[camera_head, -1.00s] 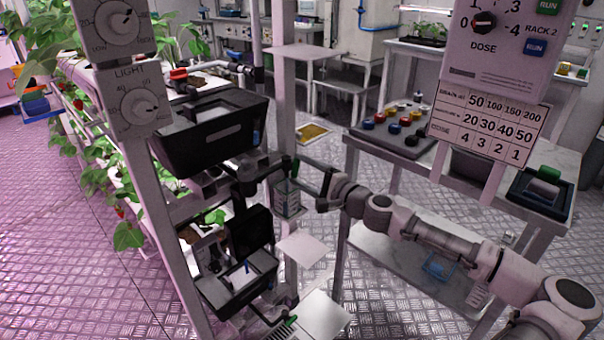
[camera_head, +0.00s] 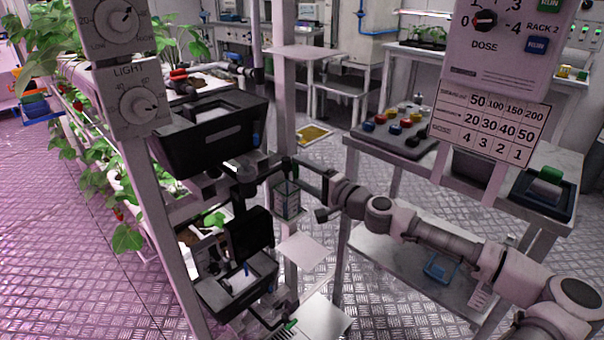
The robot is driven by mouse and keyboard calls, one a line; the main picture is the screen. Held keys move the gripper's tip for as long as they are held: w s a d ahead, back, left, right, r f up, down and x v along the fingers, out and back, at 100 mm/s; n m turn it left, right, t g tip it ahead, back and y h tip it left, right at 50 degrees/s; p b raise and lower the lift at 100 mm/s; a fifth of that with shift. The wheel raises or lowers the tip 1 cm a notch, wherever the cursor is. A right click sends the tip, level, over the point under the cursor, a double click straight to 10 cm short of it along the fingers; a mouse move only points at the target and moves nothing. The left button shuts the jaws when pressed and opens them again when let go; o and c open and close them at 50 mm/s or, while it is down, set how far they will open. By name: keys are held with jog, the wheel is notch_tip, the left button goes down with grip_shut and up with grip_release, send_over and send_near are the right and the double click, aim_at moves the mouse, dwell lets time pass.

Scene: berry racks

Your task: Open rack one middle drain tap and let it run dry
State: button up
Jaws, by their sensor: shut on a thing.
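A clear, square-sided vessel (camera_head: 288,200) stands just below the fingers. Whether liquid runs into it is too small to tell.
A lower tank (camera_head: 238,285) and a lower tap with a green handle (camera_head: 290,324) sit beneath. A red-handled valve (camera_head: 178,74) is higher up. A side table with a button box (camera_head: 398,130) stands right. A small white plate (camera_head: 303,250) juts out below the vessel.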

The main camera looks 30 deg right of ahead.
jog(key=o, duration=1.4)
jog(key=p+v, duration=0.3)
jog(key=v, duration=1.4)
jog(key=shift+s, duration=0.2)
